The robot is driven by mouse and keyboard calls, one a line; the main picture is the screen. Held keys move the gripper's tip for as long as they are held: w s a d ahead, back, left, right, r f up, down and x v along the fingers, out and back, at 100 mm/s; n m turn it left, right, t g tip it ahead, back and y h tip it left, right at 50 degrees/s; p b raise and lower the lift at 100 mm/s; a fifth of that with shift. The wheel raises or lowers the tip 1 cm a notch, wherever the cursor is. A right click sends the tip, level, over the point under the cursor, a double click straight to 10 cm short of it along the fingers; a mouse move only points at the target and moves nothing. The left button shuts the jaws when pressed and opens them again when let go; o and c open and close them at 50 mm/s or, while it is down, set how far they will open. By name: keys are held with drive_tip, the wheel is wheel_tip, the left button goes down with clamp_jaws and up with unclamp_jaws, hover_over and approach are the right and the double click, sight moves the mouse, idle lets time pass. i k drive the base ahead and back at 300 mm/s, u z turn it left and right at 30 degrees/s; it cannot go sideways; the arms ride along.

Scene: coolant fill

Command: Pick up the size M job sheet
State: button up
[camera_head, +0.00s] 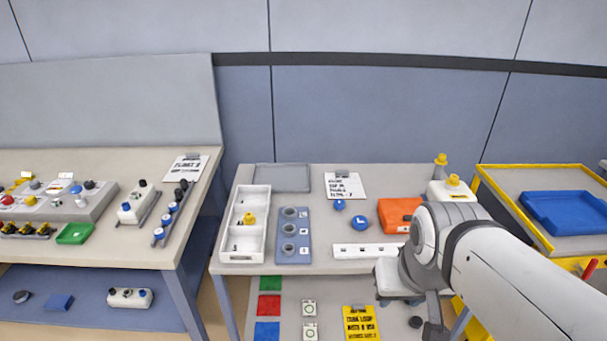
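A white sheet with black print (345,187) lies near the back of the middle table, with a grey clip at its top edge. A second white printed sheet (187,168) with a clip lies at the back right of the left table. The print on both is too small to read surely, so I cannot tell which is the size M job sheet. My arm comes in from the lower right. My gripper (432,322) seems to be the dark part at the arm's end, low at the table's front edge, well apart from both sheets. Its fingers are not clear.
On the middle table are a white divided tray (245,238), a blue holder with round sockets (294,248), a grey mat (282,178), blue knobs (361,222), a white strip (364,251) and an orange case (397,215). A blue tray (565,212) sits right. A yellow sign (361,325) shows below.

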sight(343, 185)
drive_tip(key=i, duration=1)
drive_tip(key=u, duration=0.05)
